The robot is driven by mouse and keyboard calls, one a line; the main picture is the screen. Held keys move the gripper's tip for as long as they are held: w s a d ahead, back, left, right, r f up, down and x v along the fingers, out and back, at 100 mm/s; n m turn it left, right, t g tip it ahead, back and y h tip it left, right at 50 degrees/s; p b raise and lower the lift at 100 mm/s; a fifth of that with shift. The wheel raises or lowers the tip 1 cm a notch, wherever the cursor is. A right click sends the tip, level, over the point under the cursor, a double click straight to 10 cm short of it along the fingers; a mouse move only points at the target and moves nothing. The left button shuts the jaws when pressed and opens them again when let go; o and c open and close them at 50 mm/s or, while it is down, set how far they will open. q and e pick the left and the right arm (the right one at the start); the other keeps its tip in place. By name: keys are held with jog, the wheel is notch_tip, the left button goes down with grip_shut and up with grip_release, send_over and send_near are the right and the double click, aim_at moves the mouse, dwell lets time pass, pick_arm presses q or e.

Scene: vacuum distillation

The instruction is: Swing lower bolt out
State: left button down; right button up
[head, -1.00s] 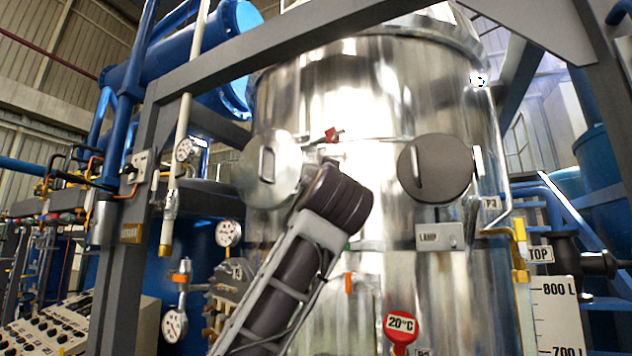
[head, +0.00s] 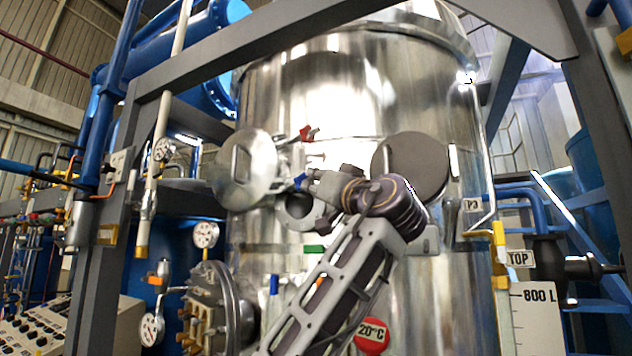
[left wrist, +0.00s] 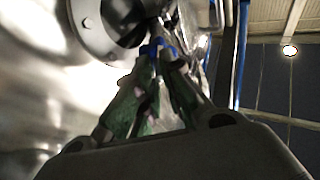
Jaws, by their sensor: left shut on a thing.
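The lower bolt (head: 299,180) shows as a small blue-ended piece at the side of a round port on the steel vessel. My left gripper (head: 309,184) reaches up from below right and is shut on the bolt's blue end. In the left wrist view, the fingers (left wrist: 161,52) close around the blue piece (left wrist: 168,42), just below the dark port opening. The upper bolt with a red end (head: 307,133) stands above it, apart from my gripper. A round steel door (head: 245,170) with a handle stands left of the port. My right gripper is not in view.
The vessel wall (head: 330,85) is close behind my gripper. A dark round cover (head: 418,160) is to the right, partly behind my left arm. Gauges (head: 206,234) and a flanged valve body (head: 215,305) stand lower left. A grey frame beam (head: 240,45) crosses above.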

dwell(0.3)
pick_arm(q)
jog(key=c, duration=1.5)
grip_release()
jog(key=v, duration=1.2)
